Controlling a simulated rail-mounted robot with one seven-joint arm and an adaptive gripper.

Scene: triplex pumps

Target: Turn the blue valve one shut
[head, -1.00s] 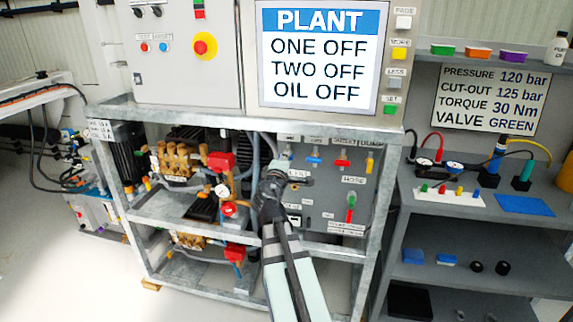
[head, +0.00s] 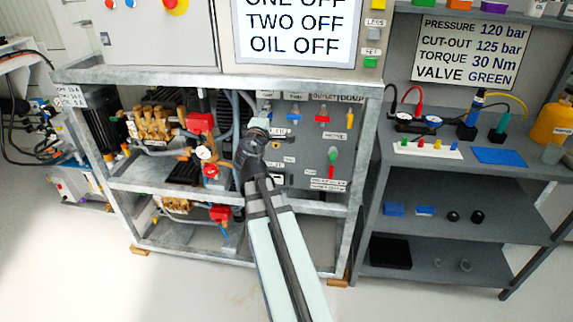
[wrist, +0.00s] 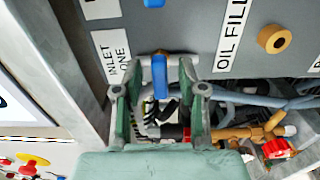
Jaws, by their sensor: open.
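The blue valve one shows in the wrist view as an upright blue lever (wrist: 159,77) beside the INLET ONE label (wrist: 112,54). My gripper (wrist: 160,95) is open, with one green-grey finger on each side of the lever. Gaps show between the lever and both fingers. In the head view, my gripper (head: 257,132) is at the left part of the grey valve panel and largely hides this valve. A second blue valve (head: 294,115) is just to its right; a blue part (wrist: 153,3) also shows at the wrist view's top edge.
Red (head: 322,115) and yellow (head: 350,117) valves are farther right on the panel. A brass oil-fill fitting (wrist: 274,39) and hoses (wrist: 265,100) are near the gripper. The metal frame's post (head: 362,180) stands right of the panel. Shelves (head: 450,190) stand farther right.

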